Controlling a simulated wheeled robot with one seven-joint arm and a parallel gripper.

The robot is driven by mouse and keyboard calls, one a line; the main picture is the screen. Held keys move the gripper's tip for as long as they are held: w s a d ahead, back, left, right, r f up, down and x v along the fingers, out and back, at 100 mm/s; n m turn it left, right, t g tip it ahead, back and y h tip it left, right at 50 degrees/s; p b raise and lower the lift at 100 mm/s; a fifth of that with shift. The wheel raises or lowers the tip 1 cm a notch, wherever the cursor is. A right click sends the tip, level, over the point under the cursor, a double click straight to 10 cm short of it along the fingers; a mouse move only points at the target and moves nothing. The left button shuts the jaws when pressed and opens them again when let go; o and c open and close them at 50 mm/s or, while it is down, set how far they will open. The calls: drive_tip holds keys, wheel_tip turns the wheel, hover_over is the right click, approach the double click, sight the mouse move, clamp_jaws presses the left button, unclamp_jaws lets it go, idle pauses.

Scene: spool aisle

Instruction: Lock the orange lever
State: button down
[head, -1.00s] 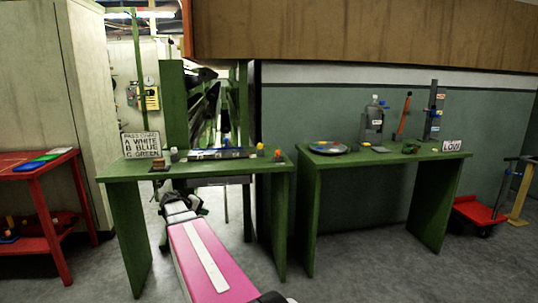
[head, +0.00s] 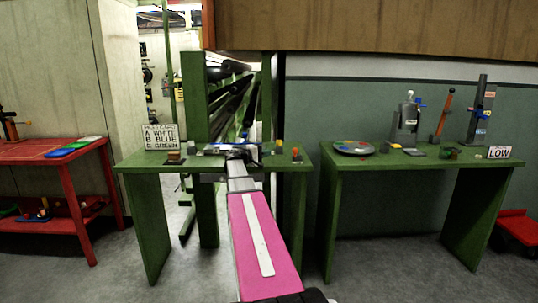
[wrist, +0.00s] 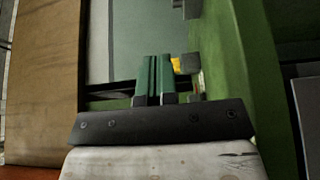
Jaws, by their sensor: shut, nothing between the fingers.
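The orange lever (head: 444,115) stands on the right green table (head: 400,161), between a grey device with a blue-topped part and a tall grey post. It leans slightly to the right, with its foot on a dark base. My gripper (head: 238,153) is far to its left, at the left green table (head: 150,164). In the wrist view my gripper (wrist: 154,82) has its two greenish fingers together, with nothing between them. The lever cannot be made out in the wrist view.
The grey device (head: 406,125) and the tall post (head: 478,110) flank the lever. A round plate (head: 353,148) and a "LOW" sign (head: 499,152) share its table. A gap separates the two green tables. A red table (head: 50,152) stands at far left.

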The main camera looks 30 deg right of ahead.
drive_tip(key=d, duration=0.6)
drive_tip(key=shift+d, duration=0.35)
drive_tip(key=shift+s+d, duration=0.85)
drive_tip(key=shift+s, duration=0.1)
drive_tip(key=shift+s+d, duration=0.6)
drive_tip(key=shift+d, duration=0.05)
drive_tip(key=shift+s+d, duration=0.5)
drive_tip(key=shift+s, duration=0.35)
drive_tip(key=shift+w+a, duration=1.35)
drive_tip(key=shift+a, duration=0.1)
drive_tip(key=a, duration=1)
drive_tip(key=shift+s+a, duration=0.25)
drive_tip(key=shift+s, duration=0.1)
